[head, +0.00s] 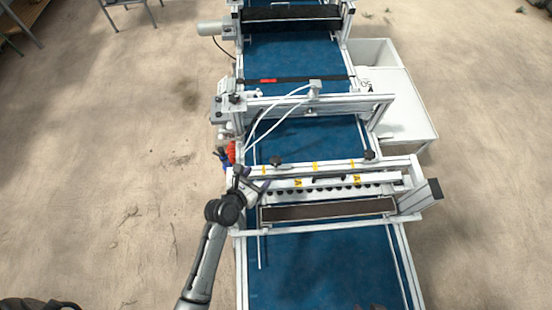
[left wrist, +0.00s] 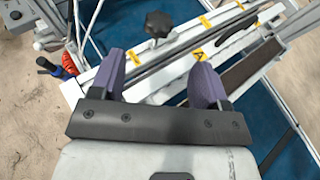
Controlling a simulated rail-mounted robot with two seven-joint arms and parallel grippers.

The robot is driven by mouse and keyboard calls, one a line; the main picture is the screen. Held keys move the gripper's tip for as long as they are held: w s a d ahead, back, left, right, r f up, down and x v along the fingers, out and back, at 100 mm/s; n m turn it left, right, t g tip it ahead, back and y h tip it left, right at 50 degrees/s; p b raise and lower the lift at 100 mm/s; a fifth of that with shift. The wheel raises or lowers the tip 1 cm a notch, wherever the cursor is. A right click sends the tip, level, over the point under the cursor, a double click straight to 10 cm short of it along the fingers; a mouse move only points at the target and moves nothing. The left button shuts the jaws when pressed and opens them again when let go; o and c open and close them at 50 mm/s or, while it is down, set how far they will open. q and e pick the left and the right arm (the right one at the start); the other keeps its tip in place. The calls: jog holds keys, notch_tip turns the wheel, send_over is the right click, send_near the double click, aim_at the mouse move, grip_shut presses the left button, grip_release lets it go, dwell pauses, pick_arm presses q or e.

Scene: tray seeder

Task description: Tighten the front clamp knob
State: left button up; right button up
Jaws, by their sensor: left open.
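A black star-shaped clamp knob (left wrist: 158,25) stands on the white crossbar of the seeder in the left wrist view, beyond the fingertips. It appears to be the left of two dark knobs on that bar in the head view (head: 276,160); the other knob (head: 370,154) is at the right end. I cannot tell which one is called the front knob. My left gripper (head: 252,182) is at the left end of the seeding bar, just short of the left knob. Its purple fingers (left wrist: 157,72) are open and apart, with nothing held between them. My right gripper is not in view.
A blue conveyor belt (head: 320,262) runs under the white frame. Yellow warning labels (head: 298,183) mark the bar. Red and blue fittings (head: 231,151) sit by the left rail. White tubes (head: 272,122) arch behind. A white bin (head: 403,105) stands at right; open sandy ground lies left.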

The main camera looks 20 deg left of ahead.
aim_at(275, 160)
pick_arm(q)
jog(key=b+x, duration=0.6)
jog(key=x, duration=0.4)
jog(key=shift+s+a+f, duration=0.1)
jog(key=shift+f, duration=0.05)
jog(key=shift+b+x, duration=1.05)
jog(key=shift+b, duration=0.05)
jog(key=c, duration=0.9)
